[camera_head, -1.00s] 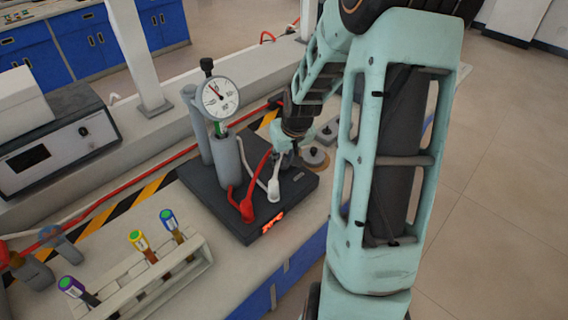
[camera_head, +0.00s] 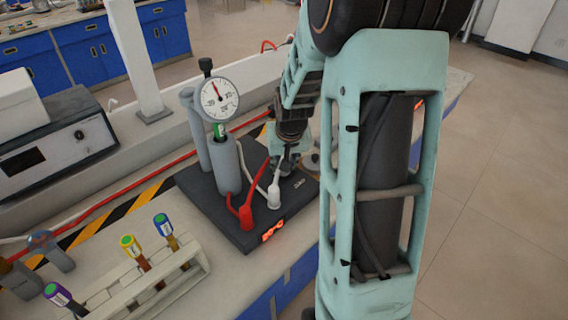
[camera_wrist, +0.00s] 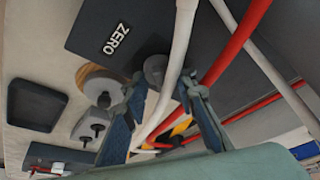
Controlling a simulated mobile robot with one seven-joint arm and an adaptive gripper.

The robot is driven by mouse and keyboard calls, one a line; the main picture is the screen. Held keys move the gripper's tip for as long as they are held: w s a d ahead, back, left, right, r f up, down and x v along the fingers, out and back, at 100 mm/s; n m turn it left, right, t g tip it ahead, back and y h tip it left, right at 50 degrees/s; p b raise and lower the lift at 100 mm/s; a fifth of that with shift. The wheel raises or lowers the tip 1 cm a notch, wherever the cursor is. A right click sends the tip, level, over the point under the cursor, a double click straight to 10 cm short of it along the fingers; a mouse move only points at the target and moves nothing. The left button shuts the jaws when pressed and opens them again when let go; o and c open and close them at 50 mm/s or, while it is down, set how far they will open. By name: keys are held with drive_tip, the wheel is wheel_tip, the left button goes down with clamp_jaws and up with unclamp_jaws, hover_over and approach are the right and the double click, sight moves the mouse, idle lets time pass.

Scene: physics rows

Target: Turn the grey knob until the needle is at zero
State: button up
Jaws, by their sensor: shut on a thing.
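The grey knob (camera_wrist: 155,69) is on the dark base plate (camera_head: 247,243), beside a ZERO label (camera_wrist: 116,39) in the wrist view. My gripper (camera_wrist: 163,82) is shut on the knob, with a blue finger on each side of it. In the head view my gripper (camera_head: 283,160) is at the right part of the plate, and the knob is hidden there. The round white dial (camera_head: 226,112) stands above a grey cylinder. Its red needle (camera_head: 216,90) points up and slightly left; the numerals are too small to read surely.
A red cable (camera_head: 247,200) and a white cable (camera_head: 274,185) plug into the plate close to my gripper; the white one crosses the wrist view. A rack (camera_head: 165,290) of capped tubes stands at front left. A grey instrument box (camera_head: 60,140) is at left.

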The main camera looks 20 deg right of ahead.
drive_tip(key=o, duration=1.2)
drive_tip(key=shift+c, duration=0.2)
drive_tip(key=v, duration=1.2)
drive_tip(key=shift+s, duration=0.15)
